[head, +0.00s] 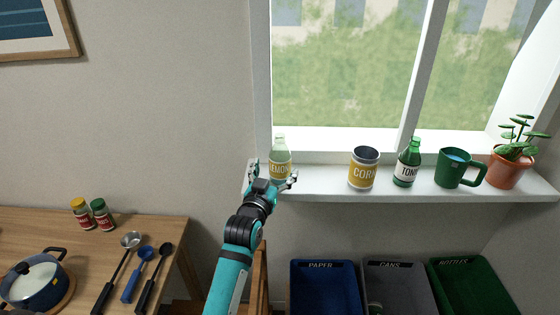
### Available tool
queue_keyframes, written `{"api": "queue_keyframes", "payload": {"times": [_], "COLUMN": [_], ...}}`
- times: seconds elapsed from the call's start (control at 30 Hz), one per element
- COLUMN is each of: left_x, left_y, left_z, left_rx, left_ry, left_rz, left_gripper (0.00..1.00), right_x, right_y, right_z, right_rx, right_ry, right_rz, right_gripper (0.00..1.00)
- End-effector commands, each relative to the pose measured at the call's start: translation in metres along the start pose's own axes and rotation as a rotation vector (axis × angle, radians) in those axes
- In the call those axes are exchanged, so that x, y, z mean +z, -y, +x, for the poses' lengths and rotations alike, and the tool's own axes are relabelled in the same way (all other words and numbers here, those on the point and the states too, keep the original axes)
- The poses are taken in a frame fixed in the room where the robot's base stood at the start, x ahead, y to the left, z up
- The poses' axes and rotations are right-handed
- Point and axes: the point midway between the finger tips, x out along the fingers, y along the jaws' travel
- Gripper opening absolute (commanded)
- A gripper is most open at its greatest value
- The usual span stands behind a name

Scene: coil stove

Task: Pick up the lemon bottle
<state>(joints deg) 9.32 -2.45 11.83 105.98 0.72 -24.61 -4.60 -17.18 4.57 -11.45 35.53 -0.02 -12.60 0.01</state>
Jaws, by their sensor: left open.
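The lemon bottle (280,158) is a pale green bottle with a yellow label. It stands upright at the left end of the white windowsill (323,182). My left gripper (272,178) is open in front of the bottle, with one finger on each side of the bottle's lower part. The gripper hides the bottle's base. I cannot tell whether the fingers touch it. My right gripper is not in view.
On the sill to the right stand a corn can (362,170), a green tonic bottle (407,163), a green mug (452,168) and a potted plant (507,169). Below are paper (325,289), cans (405,290) and bottles (470,287) bins. A wooden table (160,228) holds a pot and utensils.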

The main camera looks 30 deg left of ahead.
Motion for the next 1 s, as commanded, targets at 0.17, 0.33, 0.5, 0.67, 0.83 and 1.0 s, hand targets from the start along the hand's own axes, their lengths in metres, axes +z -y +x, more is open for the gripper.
{"api": "queue_keyframes", "payload": {"times": [0.17,0.33,0.5,0.67,0.83,1.0], "left_x": [-0.002,0.001,0.003,0.003,0.003,0.003], "left_y": [0.000,0.000,0.000,0.000,0.000,0.000], "left_z": [0.017,0.042,0.052,0.052,0.052,0.052], "left_rx": [0.000,0.000,0.000,0.000,0.000,0.000], "left_ry": [0.001,0.001,0.000,0.000,0.000,0.001], "left_rz": [0.000,0.002,0.001,0.001,0.001,0.001], "left_gripper": [0.85,0.85,0.85,0.85,0.68,0.46], "right_x": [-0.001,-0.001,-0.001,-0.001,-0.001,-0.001], "right_y": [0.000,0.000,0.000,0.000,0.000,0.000], "right_z": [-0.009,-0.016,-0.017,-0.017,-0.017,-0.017], "right_rx": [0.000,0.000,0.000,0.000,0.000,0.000], "right_ry": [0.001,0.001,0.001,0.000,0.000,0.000], "right_rz": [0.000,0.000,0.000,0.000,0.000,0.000], "right_gripper": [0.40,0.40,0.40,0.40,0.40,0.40]}}
